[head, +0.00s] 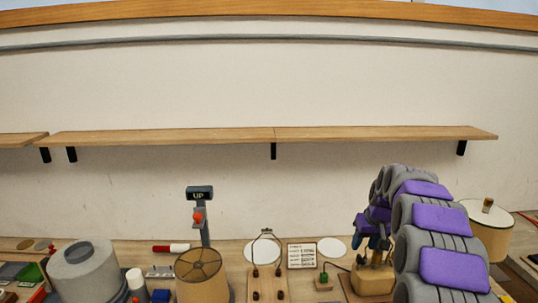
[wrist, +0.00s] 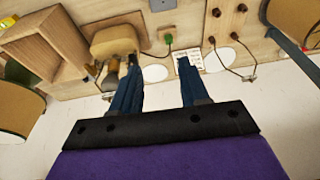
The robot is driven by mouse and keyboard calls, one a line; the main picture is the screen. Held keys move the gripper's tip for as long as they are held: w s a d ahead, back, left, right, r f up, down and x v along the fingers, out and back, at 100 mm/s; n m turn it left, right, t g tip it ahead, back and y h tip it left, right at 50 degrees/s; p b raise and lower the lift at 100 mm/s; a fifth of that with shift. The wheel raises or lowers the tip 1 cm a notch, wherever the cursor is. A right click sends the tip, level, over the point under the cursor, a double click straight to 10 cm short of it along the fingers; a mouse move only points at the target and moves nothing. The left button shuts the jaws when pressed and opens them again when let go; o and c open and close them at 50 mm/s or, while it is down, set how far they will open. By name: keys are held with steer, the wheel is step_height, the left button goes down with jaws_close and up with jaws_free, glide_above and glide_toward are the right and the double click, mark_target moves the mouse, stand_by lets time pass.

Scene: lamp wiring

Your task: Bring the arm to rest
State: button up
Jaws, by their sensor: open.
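My gripper (head: 368,237) hangs at the end of my purple and grey arm, above the right part of the bench. In the wrist view its two blue fingers (wrist: 158,66) are spread apart with nothing between them. A tan block-shaped lamp base (head: 372,281) stands on the bench just below the gripper in the head view. It also shows in the wrist view (wrist: 112,38), beyond the left finger. Whether the left finger touches anything by the base I cannot tell.
A tan lampshade (head: 203,277), a post with an "UP" sign (head: 200,193), a wired board (head: 267,283), a printed card (head: 301,256) and a green-topped part (head: 323,278) crowd the bench. A bare shelf (head: 200,136) spans the wall.

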steer(key=s+a+r+g, duration=0.1)
steer(key=s+a, duration=0.5)
steer(key=s, duration=0.5)
steer(key=s+a+r+g, duration=0.2)
steer(key=s+a, duration=0.4)
steer(key=s, duration=0.5)
steer(key=s+a+f+g, duration=0.1)
steer(key=s+f, duration=0.2)
steer(key=s, duration=1)
steer(key=s+a+f+g, duration=0.1)
steer(key=s+a+f, duration=0.1)
steer(key=s, duration=1.1)
steer(key=shift+s+f+h+b, duration=0.3)
steer(key=shift+f+h+b, duration=0.1)
steer(key=shift+b, duration=0.05)
